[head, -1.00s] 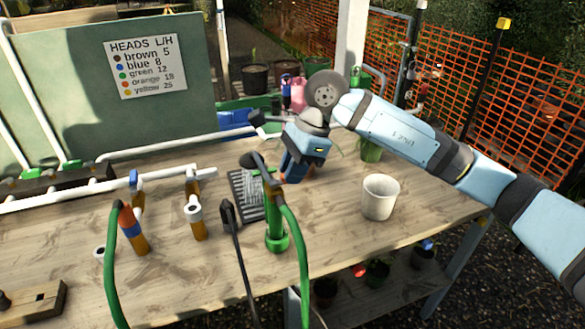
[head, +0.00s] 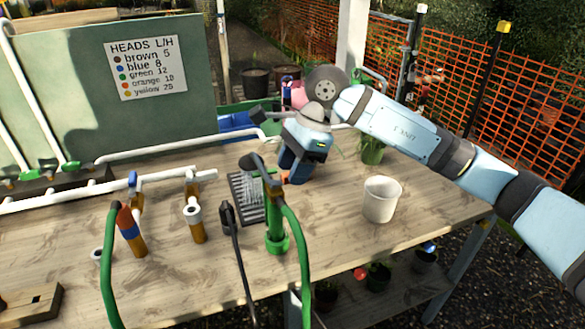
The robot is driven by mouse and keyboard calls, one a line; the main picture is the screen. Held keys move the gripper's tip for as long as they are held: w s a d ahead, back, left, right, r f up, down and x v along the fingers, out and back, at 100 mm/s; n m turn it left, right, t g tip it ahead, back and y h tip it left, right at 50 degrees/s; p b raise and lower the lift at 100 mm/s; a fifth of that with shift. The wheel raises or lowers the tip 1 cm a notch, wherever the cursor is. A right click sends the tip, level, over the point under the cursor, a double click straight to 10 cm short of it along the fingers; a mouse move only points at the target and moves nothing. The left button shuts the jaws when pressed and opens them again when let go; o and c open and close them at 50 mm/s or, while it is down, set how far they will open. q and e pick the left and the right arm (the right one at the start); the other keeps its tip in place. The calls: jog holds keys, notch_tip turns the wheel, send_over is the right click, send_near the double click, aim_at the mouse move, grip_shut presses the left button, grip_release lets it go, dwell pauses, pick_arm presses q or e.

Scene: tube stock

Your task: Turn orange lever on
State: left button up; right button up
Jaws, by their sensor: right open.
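A small orange piece (head: 285,178), possibly the orange lever, shows beside the green standpipe (head: 276,215), right by the fingertips of my right gripper. It is mostly hidden, and I cannot tell its angle or whether the fingers touch it. My right gripper (head: 289,176) reaches in from the upper right and points down, with its blue and dark fingers open. A dark spray head (head: 250,161) sits at the top of the standpipe. My left gripper is not in view.
A dark slatted tray (head: 243,203) lies behind the standpipe, with pale streaks over it. A white cup (head: 381,199) stands at right. White pipes with a blue-handled valve (head: 133,180) and a brass-coloured valve (head: 193,189) are at left.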

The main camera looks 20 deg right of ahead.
jog(key=v, duration=1.3)
jog(key=shift+r, duration=0.15)
